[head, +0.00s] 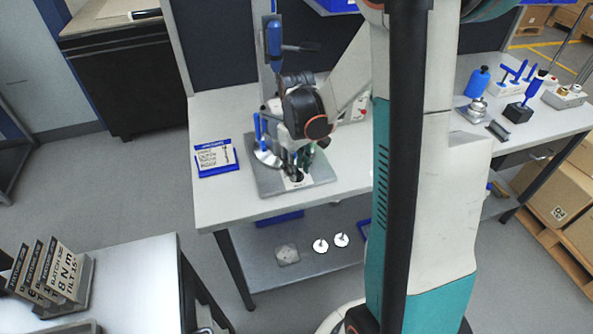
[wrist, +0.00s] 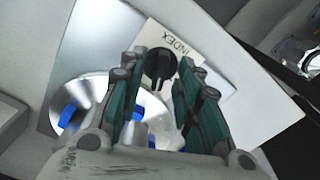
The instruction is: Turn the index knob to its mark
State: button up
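The black index knob (wrist: 160,65) shows in the wrist view beside a pale label (wrist: 178,40) reading INDEX, upside down. They are on a grey metal plate (wrist: 225,75), which lies on the bench in the head view (head: 318,178). My gripper (wrist: 162,72) has its teal-padded fingers on either side of the knob, with visible gaps, so it is open. In the head view my gripper (head: 297,165) points down over the plate's front part and largely hides the knob. The mark for the knob cannot be made out.
A round metal disc (wrist: 90,103) with blue parts stands on the plate close to my gripper. A blue-edged card tray (head: 216,158) lies left of the plate. Bottles and fixtures stand on the bench's right part. The bench front left is clear.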

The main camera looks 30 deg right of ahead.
jog(key=shift+f, duration=0.4)
jog(key=shift+c, duration=0.6)
grip_shut()
jog(key=m, duration=0.4)
jog(key=shift+m, duration=2.4)
